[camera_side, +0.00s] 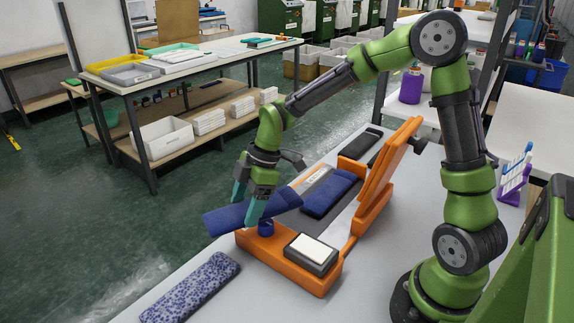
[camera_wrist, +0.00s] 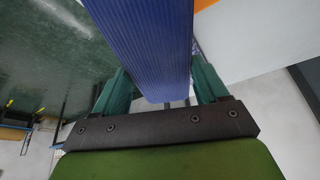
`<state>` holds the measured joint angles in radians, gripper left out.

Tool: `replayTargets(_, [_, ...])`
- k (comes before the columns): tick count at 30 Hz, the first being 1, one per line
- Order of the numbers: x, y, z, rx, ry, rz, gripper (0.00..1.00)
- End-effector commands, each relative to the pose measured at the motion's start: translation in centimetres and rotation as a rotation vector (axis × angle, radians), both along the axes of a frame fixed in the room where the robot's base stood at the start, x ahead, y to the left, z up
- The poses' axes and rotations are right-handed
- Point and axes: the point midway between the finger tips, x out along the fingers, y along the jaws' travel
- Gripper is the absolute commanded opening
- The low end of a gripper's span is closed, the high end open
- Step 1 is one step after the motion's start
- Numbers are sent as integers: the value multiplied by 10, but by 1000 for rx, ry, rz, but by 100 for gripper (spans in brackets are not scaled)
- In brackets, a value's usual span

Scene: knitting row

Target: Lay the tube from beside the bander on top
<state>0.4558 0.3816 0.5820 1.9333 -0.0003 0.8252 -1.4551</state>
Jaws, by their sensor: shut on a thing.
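My gripper (camera_side: 247,205) is shut on a plain blue ribbed tube (camera_side: 282,203). In the wrist view the tube (camera_wrist: 145,45) runs between the two teal fingers. The held tube is over the left end of the orange bander (camera_side: 296,276), and part of it sticks out past the table edge. I cannot tell how high it is above the bander. Another dark blue tube (camera_side: 330,192) lies flat in the middle of the bander. A mottled blue and white tube (camera_side: 192,288) lies on the table beside the bander, at the front left.
The bander's orange arm (camera_side: 388,172) stands raised and tilted. A small dark box with a white top (camera_side: 311,252) sits on the bander's front corner, near a small blue spool (camera_side: 266,228). A dark flat item (camera_side: 360,143) lies at the back. A rack (camera_side: 516,175) stands at right.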

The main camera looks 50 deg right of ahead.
Motion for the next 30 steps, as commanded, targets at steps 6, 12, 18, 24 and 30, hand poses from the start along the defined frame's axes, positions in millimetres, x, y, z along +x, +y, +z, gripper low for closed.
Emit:
replayTargets(6, [7,-125,7,1,1,-36,45])
replayTargets(12, [-16,-219,16,0,0,25,45])
replayTargets(18, [-43,-266,29,-1,1,174,45])
replayTargets(24, [-51,-264,38,-1,0,349,45])
replayTargets(30, [-54,-261,18,5,3,412,45])
